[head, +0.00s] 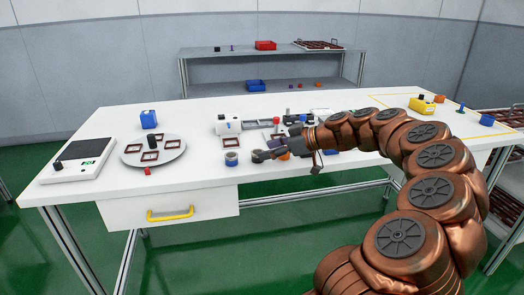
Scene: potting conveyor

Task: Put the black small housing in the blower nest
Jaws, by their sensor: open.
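My gripper (258,155) is open and empty, low over the middle of the white table, with its jaws pointing left. A small blue ring-shaped part (231,158) stands just left of the jaws, apart from them as far as I can tell. I cannot tell for sure which thing is the black small housing. A small dark upright piece (153,141) stands on the round grey plate (170,161) at left, among brown square frames. I cannot pick out the blower nest; my gripper and arm hide part of the cluttered table middle.
A white device with a green display (88,163) stands at the table's left end. A blue container (148,119) is behind the round plate. A white unit (228,125) with a rail stands mid-table. A yellow container (422,105) is at right. The front left of the table is clear.

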